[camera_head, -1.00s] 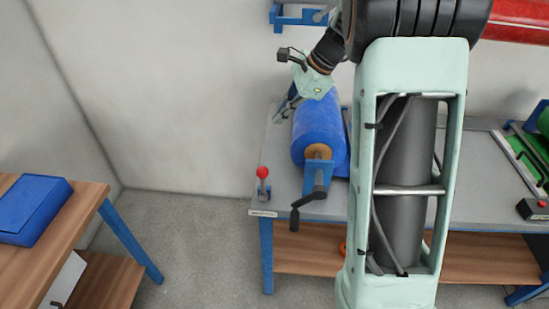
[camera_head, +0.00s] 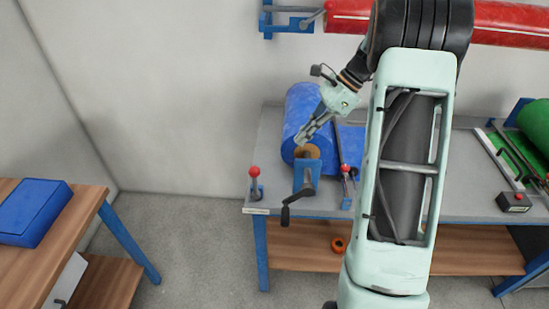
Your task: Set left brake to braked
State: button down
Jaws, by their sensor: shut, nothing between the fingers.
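A small lever with a red knob (camera_head: 254,172) stands roughly upright at the table's front left corner, left of the blue roll (camera_head: 298,108). A second red-knobbed lever (camera_head: 345,169) stands right of the roll's blue crank stand (camera_head: 306,180). Labels by the levers are too small to read. My gripper (camera_head: 301,140) is shut and empty. It points down and left, over the front end of the roll, and is apart from both levers. I cannot tell whether it touches the roll.
The grey table (camera_head: 272,148) carries a blue sheet, a black crank handle (camera_head: 287,212) beyond its front edge, and a green roll (camera_head: 535,122) at right. A red roll (camera_head: 440,22) hangs on the wall. A wooden table with a blue case (camera_head: 33,212) stands left. Floor between the tables is clear.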

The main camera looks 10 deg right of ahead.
jog(key=a+r+p+x, duration=0.1)
jog(key=a+x, duration=0.1)
jog(key=x, duration=1)
jog(key=shift+w+a, duration=0.2)
jog(key=shift+a, duration=0.2)
jog(key=shift+a+p, duration=0.1)
jog(key=shift+p, duration=0.2)
